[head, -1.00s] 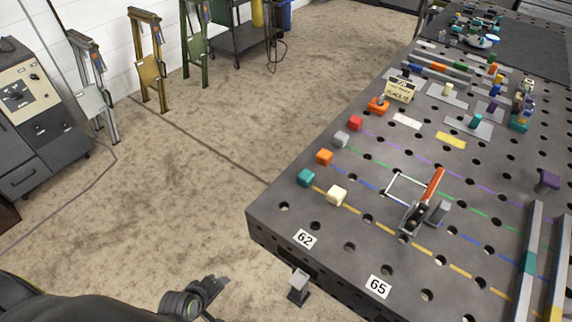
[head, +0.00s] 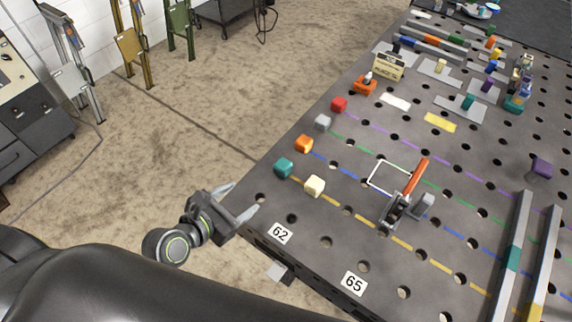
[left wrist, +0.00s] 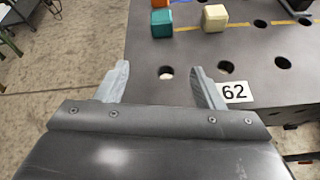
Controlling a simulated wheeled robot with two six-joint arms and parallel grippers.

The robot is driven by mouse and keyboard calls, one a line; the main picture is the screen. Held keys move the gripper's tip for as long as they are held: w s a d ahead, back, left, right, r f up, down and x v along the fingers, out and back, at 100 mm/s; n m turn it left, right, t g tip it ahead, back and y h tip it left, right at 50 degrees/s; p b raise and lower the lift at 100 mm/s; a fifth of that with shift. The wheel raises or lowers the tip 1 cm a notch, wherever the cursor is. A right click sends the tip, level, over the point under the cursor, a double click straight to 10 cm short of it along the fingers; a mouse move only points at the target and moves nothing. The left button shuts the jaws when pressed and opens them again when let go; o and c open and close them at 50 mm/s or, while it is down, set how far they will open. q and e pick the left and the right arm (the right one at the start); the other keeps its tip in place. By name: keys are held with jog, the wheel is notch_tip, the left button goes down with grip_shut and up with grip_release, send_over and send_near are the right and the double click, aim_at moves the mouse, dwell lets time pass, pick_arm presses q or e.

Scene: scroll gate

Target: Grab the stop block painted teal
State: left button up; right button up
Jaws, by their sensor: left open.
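The teal stop block (head: 284,168) sits on the grey perforated table near its left edge, at the end of the yellow line. It also shows in the left wrist view (left wrist: 161,23) at the top, beyond the fingers. A cream block (head: 315,186) sits close to its right, and an orange block (head: 303,144) sits just behind it. My left gripper (head: 244,202) is open and empty at the table's near left edge, short of the teal block. Its two spread fingers show in the left wrist view (left wrist: 158,85). My right gripper is not in view.
The table (head: 345,235) has many holes. A red-handled toggle clamp (head: 407,195) stands right of the blocks. A grey block (head: 323,122) and a red block (head: 339,104) continue the row behind. Labels 62 (head: 280,233) and 65 (head: 354,283) mark the near edge.

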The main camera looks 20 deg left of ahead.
aim_at(278, 170)
pick_arm(q)
jog(key=shift+w+d+r+n+t, duration=0.2)
jog(key=shift+w+r+n+t, duration=0.15)
jog(key=shift+r+n, duration=0.45)
jog(key=shift+w+d+f+n, duration=0.1)
jog(key=shift+w+f+n, duration=0.1)
jog(key=shift+n, duration=0.1)
jog(key=x, duration=1.1)
jog(key=shift+d+p, duration=0.15)
jog(key=shift+p, duration=0.25)
jog(key=shift+x, duration=2.9)
jog(key=shift+s+d+f, duration=0.1)
jog(key=shift+f, duration=0.05)
jog(key=c, duration=1.2)
